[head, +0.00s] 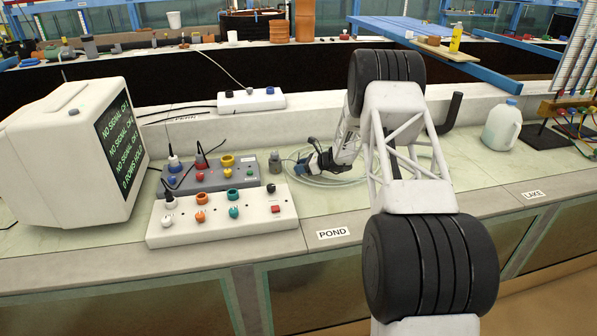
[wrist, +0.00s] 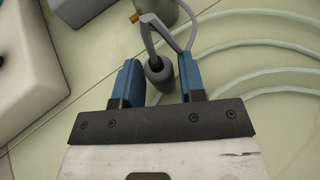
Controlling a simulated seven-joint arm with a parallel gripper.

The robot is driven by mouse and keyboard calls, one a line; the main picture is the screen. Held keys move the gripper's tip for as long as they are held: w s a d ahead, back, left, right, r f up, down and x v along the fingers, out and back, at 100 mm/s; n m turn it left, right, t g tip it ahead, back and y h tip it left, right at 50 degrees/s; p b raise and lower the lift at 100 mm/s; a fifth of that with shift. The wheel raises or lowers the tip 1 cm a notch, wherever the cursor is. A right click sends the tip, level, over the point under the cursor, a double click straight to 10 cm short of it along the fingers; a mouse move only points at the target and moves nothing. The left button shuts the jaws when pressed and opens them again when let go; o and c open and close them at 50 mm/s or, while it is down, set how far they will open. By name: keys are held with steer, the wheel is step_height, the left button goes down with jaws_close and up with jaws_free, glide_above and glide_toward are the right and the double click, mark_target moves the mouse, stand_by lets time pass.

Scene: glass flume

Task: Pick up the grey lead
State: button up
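The grey lead (wrist: 157,71) shows in the wrist view as a dark grey plug end with a grey cable looping up from it. The plug end is between the two blue fingers of my gripper (wrist: 159,63). My gripper is open, and narrow gaps show between the plug and the fingers. The cable bends close to a grey cylinder with a brass fitting (wrist: 167,10); whether they touch I cannot tell. In the head view my gripper (head: 301,161) is low over the bench, right of the grey cylinder (head: 275,162). The lead is hard to make out there.
A clear coiled tube (head: 335,182) lies on the bench around my gripper. A white socket box (head: 225,223) and a grey socket box (head: 212,180) with coloured plugs stand left. A monitor (head: 70,155) is far left, a jug (head: 501,127) right. The front bench near the POND label is clear.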

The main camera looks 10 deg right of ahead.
mark_target(301, 175)
steer(key=c, duration=0.6)
steer(key=shift+r, duration=0.15)
steer(key=shift+r, duration=0.85)
steer(key=shift+s+r, duration=0.25)
steer(key=shift+r, duration=0.6)
steer(key=s, duration=0.5)
steer(key=s+r, duration=0.1)
steer(key=s, duration=0.4)
steer(key=s+a, duration=0.1)
steer(key=s, duration=0.4)
steer(key=shift+s+r, duration=0.15)
steer(key=shift+s, duration=0.05)
